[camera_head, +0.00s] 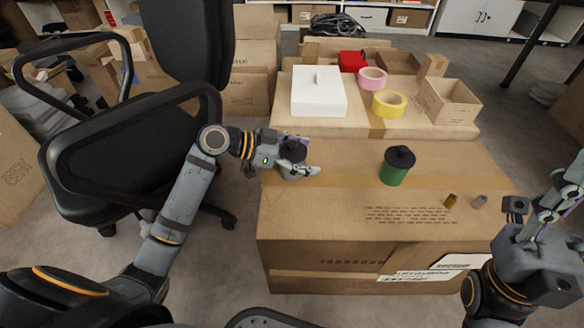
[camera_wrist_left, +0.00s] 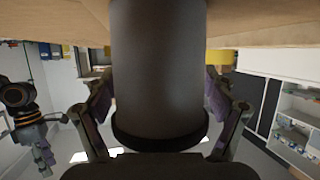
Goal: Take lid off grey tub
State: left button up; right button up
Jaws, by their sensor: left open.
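The grey tub (camera_head: 291,170) stands on the near carton's left part, with its black lid (camera_head: 293,148) on top. In the left wrist view the grey tub (camera_wrist_left: 158,60) fills the middle, upside down, and the dark lid rim (camera_wrist_left: 160,138) is at its lower end. My left gripper (camera_head: 303,155) is open, with its fingers on either side of the tub. The same fingers show left and right of the tub in the wrist view (camera_wrist_left: 160,110). My right gripper (camera_head: 562,200) is at the right edge, away from the tub, partly cut off.
A green tub with a black lid (camera_head: 397,168) stands on the same carton, right of the grey tub. Behind are a white box (camera_head: 318,95), tape rolls (camera_head: 389,104) and an open carton (camera_head: 449,103). A black chair (camera_head: 135,150) stands left.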

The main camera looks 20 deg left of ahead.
pick_arm(q)
jog(key=c, duration=1.3)
jog(key=shift+c, duration=0.5)
